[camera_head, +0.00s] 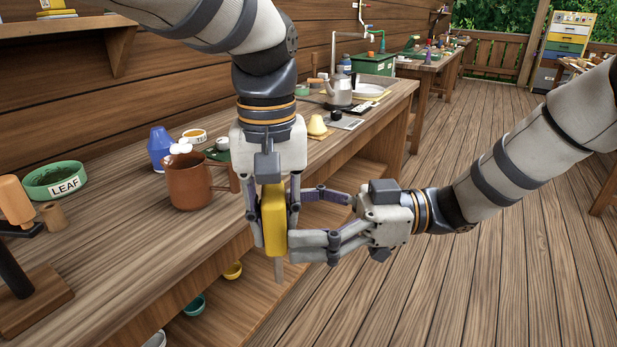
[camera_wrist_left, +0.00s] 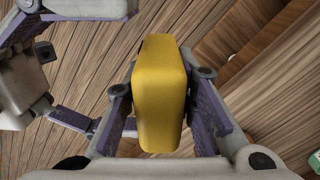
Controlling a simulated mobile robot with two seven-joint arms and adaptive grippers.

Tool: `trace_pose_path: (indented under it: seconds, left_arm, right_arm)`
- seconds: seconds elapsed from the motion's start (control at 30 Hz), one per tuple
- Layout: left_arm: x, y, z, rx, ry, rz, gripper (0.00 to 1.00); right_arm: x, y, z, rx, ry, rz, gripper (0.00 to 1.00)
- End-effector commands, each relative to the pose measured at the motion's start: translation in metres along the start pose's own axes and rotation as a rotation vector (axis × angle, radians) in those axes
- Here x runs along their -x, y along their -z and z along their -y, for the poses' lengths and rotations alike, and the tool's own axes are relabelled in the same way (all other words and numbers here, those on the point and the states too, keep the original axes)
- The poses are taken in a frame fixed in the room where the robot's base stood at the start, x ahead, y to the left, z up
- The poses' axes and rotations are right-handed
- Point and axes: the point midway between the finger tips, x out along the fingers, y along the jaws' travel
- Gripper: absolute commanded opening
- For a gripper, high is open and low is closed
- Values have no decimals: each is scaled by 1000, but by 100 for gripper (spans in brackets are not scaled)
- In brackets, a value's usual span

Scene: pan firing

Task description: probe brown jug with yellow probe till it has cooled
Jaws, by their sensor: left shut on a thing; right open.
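The brown jug (camera_head: 189,182) stands upright on the wooden bench, left of my left gripper, with white round shapes at its rim. My left gripper (camera_head: 272,232) is shut on the yellow probe (camera_head: 273,218) and holds it in front of the bench's edge. A thin grey stem points down below the probe. The yellow body (camera_wrist_left: 160,95) fills the middle of the left wrist view between the fingers. My right gripper (camera_head: 308,222) is open, its fingers reaching in from the right beside the probe. Whether they touch it, I cannot tell.
On the bench (camera_head: 110,237) are a green bowl marked LEAF (camera_head: 54,180), a blue vase (camera_head: 161,148), a yellow pear-shaped thing (camera_head: 317,126) and a metal kettle (camera_head: 340,92). Small bowls sit on the shelf below. The deck floor (camera_head: 480,270) at right is clear.

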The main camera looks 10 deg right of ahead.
Motion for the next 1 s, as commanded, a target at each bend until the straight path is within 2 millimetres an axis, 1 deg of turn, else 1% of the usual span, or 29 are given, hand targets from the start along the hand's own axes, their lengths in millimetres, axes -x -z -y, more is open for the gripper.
trace_pose_path:
  seconds: [0.03, 0.1, 0.2, 0.33, 0.53, 0.57, 0.6, 0.77, 0.8, 0.83, 0.87, 0.9, 0.97, 1.0]
  left_arm:
    - [0, 0, 0, 0, 0, 0, 0]
    - [0, 0, 0, 0, 0, -1, 0]
    - [0, 0, 0, 0, 0, -1, 0]
    - [0, 0, 0, 0, 0, -1, 0]
    - [0, 0, 0, 0, 0, -1, 0]
    - [0, 0, 0, 0, 0, -1, 0]
    - [0, 0, 0, 0, 0, -1, 0]
    - [0, 0, 0, 0, 0, -1, 0]
    - [0, 0, 0, 0, 0, -2, 0]
    - [0, 0, 0, 0, 0, -3, 0]
    - [0, 1, 0, 0, -1, -3, 27]
    - [1, 1, 0, 0, -1, -4, 36]
    - [0, 1, 0, 0, -1, -3, 48]
    - [0, 0, 0, 0, -1, -3, 48]
  right_arm:
    - [-11, 0, 1, -2, 2, 0, 80]
    - [-23, 0, 1, -1, 2, 0, 80]
    - [-35, 0, 0, -1, 0, 0, 80]
    - [-43, 0, 0, -1, -2, 0, 80]
    - [-43, 0, 0, -1, -2, 0, 80]
    - [-43, 0, 0, -1, -2, 0, 78]
    - [-43, 0, 0, -1, -2, 0, 69]
    - [-43, 0, 0, -1, -1, -1, 32]
    - [-43, 0, 0, -1, 0, -1, 28]
    - [-43, 0, 1, -1, 0, -1, 28]
    - [-43, 0, 1, -1, 1, -2, 28]
    - [-43, 0, 1, -1, 1, -2, 28]
    - [-43, 0, 1, -1, 1, -1, 28]
    - [-43, 0, 1, -1, 1, -1, 28]
